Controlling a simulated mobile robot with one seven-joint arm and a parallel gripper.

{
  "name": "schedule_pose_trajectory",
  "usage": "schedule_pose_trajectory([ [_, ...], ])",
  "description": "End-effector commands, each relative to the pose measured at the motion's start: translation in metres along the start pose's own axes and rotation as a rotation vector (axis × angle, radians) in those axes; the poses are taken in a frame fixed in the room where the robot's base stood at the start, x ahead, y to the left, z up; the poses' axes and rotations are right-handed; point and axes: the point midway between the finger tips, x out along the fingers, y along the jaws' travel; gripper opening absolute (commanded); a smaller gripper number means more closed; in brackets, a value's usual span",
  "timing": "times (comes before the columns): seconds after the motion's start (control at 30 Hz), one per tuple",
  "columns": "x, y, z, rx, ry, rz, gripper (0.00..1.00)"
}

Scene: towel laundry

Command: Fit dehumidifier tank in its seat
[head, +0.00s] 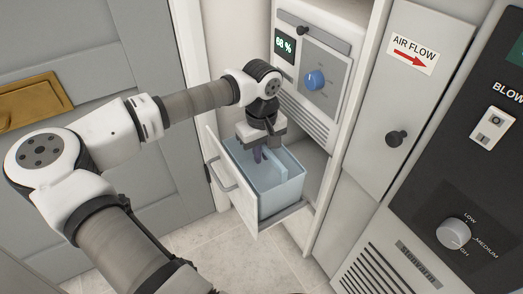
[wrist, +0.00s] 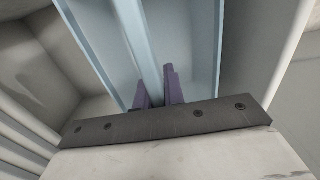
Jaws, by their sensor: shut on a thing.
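The pale blue, see-through tank (head: 285,185) is at the lower front of the white dehumidifier (head: 315,120), below its grille. It also shows in the wrist view (wrist: 188,45), with a raised bar (wrist: 143,40) across its open top. My gripper (head: 258,155) points down into the tank. In the wrist view its purple fingers (wrist: 159,90) are on either side of the bar, shut on it. A white front panel with a grey handle (head: 224,174) stands along the tank's left side. Whether the tank's underside rests on its seat is hidden.
The dehumidifier has a 68 % display (head: 285,46) and a blue knob (head: 316,79). A white cabinet post (head: 345,130) stands close on the right. A grey door with a brass plate (head: 28,97) is at left. Tiled floor (head: 225,250) is clear below.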

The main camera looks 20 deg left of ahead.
Motion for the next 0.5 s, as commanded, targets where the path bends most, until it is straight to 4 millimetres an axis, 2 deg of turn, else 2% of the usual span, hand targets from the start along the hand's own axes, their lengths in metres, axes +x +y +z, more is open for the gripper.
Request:
schedule_pose_trajectory([
  [0.5, 0.022, 0.0, 0.0, 0.0, 0.001, 0.0, 0.0],
])
